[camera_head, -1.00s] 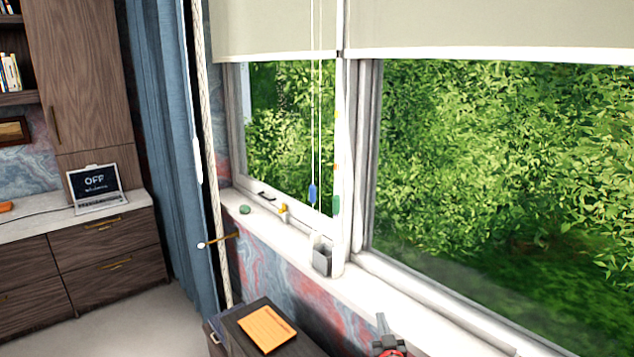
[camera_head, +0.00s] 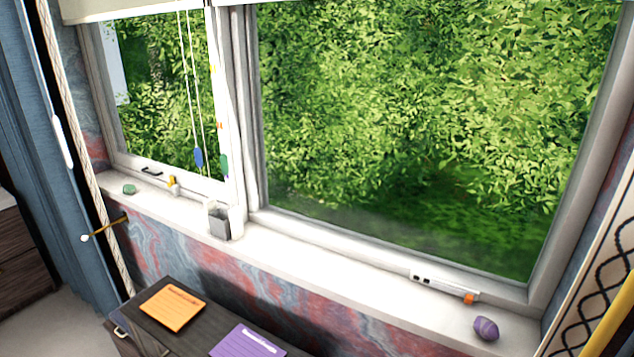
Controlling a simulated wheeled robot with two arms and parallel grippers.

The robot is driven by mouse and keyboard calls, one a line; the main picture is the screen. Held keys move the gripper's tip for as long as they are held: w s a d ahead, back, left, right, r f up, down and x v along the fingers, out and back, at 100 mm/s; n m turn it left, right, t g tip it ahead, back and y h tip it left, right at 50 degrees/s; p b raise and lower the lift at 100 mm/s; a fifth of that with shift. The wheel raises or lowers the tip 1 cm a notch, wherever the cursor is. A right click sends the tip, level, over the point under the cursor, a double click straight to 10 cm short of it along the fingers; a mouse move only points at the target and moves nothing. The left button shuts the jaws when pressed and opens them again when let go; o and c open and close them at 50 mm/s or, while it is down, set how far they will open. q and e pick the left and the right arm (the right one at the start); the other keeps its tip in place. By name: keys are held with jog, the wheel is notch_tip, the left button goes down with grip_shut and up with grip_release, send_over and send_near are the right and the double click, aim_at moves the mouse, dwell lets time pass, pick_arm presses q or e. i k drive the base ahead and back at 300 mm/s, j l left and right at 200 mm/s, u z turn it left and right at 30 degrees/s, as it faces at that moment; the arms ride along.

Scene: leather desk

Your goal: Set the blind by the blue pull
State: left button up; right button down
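The blue pull (camera_head: 198,157) hangs on a thin white cord in front of the left window pane, a little above the sill. A green pull (camera_head: 224,165) hangs just right of it, by the window post. The pale blind (camera_head: 130,8) shows only as a strip at the top left; its lower edge is above the pulls. Most of the blind is out of view. Neither of my grippers is in view.
The white sill (camera_head: 320,265) holds a grey box (camera_head: 219,222), a green stone (camera_head: 129,188), a white and orange device (camera_head: 445,287) and a purple stone (camera_head: 486,328). A dark cabinet (camera_head: 190,335) with an orange note (camera_head: 172,304) and a purple note (camera_head: 247,341) stands below.

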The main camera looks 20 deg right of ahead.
aim_at(197, 152)
jog(key=z, duration=1.4)
jog(key=u, duration=1.5)
jog(key=i+j, duration=2.2)
jog(key=j, duration=0.1)
